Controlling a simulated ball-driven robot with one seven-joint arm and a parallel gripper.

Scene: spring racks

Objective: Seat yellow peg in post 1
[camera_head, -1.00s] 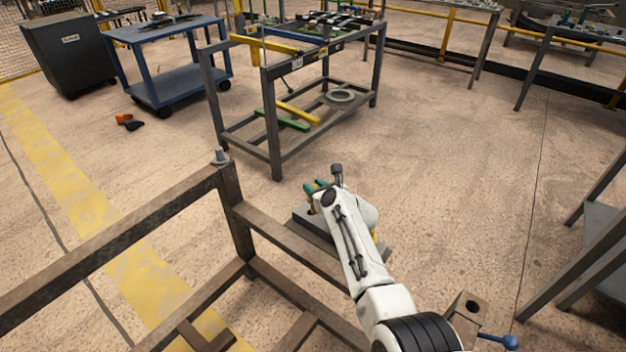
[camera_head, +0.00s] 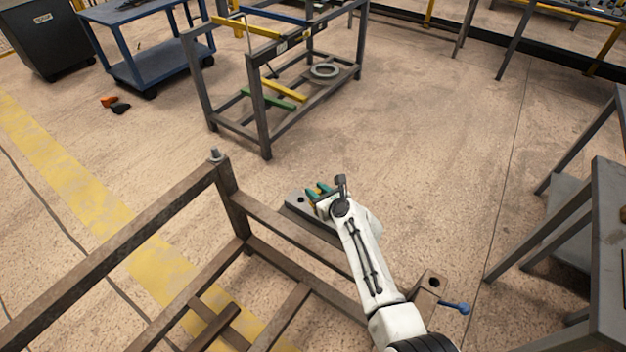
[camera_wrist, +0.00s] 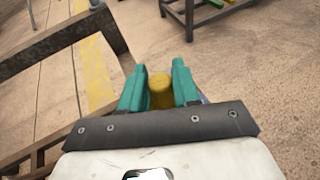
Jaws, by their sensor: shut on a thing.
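My gripper (camera_wrist: 158,88) is shut on the yellow peg (camera_wrist: 161,92), which stands between its two teal fingers in the wrist view. In the head view my gripper (camera_head: 318,191) is over a grey plate (camera_head: 297,203) on the rack's far rail. The peg is not clear in the head view. One post, with a grey cap on top (camera_head: 215,155), stands at the rack's left corner. Another post, with a dark hole in its top (camera_head: 433,284), stands at the right, beside my arm. I cannot tell which one is post 1.
The brown metal rack frame (camera_head: 120,250) fills the lower left. A grey table frame (camera_head: 262,120) with green and yellow bars stands behind. A blue cart (camera_head: 130,30) is at the upper left. A grey bench (camera_head: 608,250) stands at the right edge. Open floor lies between.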

